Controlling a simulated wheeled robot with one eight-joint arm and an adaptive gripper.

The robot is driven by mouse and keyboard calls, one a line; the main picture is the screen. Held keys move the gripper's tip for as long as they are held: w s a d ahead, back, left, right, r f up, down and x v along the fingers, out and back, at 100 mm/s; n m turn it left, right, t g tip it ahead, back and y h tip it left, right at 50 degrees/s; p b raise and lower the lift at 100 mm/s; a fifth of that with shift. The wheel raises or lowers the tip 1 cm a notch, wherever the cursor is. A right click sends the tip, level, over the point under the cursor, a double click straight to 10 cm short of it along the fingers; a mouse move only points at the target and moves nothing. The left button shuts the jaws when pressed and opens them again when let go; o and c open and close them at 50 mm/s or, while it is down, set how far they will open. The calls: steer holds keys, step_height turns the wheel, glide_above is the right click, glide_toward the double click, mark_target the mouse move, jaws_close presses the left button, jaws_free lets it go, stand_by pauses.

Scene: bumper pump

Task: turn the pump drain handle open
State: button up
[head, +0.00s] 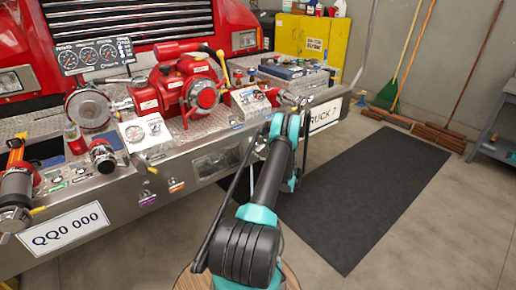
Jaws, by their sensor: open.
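A red pump (180,85) sits on the fire truck's metal bumper (105,195). I cannot tell for sure which handle is the drain handle. A yellow-tipped lever (150,168) sticks out at the bumper's front edge, above small coloured tags. A yellow lever (222,65) rises on the pump's right side. Another yellow-tipped lever (38,210) is on the outlet at far left. My teal and black arm reaches up from bottom centre to the bumper's right part. My gripper cannot be made out; it seems hidden behind the arm links.
A gauge panel (92,55) stands behind the pump at left. Capped outlets and boxes crowd the bumper top. A dark mat (365,190) lies on the open floor at right. A yellow cabinet (308,38), brooms and a grey bench (498,125) stand farther back.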

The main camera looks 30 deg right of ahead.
steer(key=c, duration=1.2)
steer(key=shift+o, duration=0.2)
steer(key=shift+n, duration=0.5)
steer(key=n, duration=0.5)
steer(key=shift+a+f+n, duration=0.1)
steer(key=shift+n, duration=0.3)
steer(key=n, duration=0.6)
steer(key=shift+f, duration=0.1)
steer(key=shift+s+n, duration=0.1)
steer(key=shift+n, duration=0.3)
steer(key=o, duration=1.2)
steer(key=shift+c, duration=0.2)
